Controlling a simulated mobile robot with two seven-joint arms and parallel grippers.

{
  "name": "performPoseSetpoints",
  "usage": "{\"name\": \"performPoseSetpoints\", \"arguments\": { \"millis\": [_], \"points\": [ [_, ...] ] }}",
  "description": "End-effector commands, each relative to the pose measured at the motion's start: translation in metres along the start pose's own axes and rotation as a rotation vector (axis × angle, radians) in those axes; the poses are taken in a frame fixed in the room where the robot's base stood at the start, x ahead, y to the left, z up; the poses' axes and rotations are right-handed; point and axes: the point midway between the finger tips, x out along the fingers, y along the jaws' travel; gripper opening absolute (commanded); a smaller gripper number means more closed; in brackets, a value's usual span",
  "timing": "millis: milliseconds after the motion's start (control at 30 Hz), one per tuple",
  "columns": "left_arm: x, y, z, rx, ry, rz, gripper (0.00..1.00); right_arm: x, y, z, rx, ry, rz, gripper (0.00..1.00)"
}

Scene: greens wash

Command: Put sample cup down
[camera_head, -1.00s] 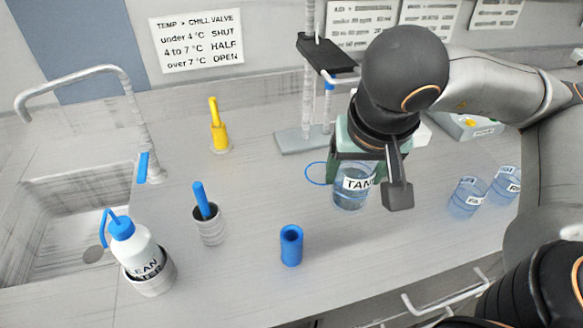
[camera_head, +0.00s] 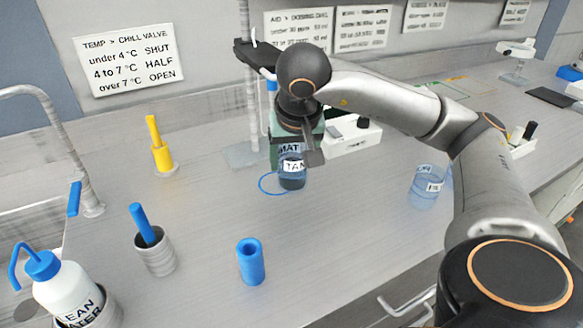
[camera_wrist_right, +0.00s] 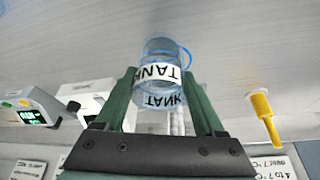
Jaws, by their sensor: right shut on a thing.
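The sample cup (camera_head: 292,181) is clear blue with a white "TANK" label. My right gripper (camera_head: 294,148), with green fingers, is shut on it above the bench near the stand. In the right wrist view the cup (camera_wrist_right: 160,72) sits between the fingertips of the right gripper (camera_wrist_right: 160,85). I cannot tell whether the cup's base touches the bench. My left gripper is out of view.
A retort stand (camera_head: 241,155) and a white device (camera_head: 352,136) stand behind the cup. A blue tube (camera_head: 251,262), a grey holder (camera_head: 156,254), a wash bottle (camera_head: 66,288) and a yellow tool (camera_head: 158,145) stand left. Bench in front is clear.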

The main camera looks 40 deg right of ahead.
Motion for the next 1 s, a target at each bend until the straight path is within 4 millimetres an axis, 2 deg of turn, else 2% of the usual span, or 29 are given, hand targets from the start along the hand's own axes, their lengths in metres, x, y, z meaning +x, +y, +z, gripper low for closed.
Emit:
{"name": "performPoseSetpoints", "arguments": {
  "millis": [167,267,433,900,933,1000],
  "points": [
    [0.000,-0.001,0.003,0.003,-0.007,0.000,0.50,0.012,0.000,-0.004,0.003,-0.001,-0.001,0.09],
    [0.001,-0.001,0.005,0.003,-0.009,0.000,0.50,0.026,0.001,-0.006,0.002,-0.002,0.002,0.09],
    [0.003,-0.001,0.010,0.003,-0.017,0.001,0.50,0.045,0.000,0.003,0.000,0.000,0.001,0.09],
    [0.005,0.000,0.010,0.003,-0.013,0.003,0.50,0.053,0.000,0.007,0.001,0.002,-0.001,0.09],
    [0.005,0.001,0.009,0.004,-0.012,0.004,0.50,0.052,0.000,0.006,0.001,0.001,-0.001,0.73],
    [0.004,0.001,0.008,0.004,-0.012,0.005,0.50,0.052,0.000,0.006,0.001,0.001,-0.001,0.81]
  ]
}}
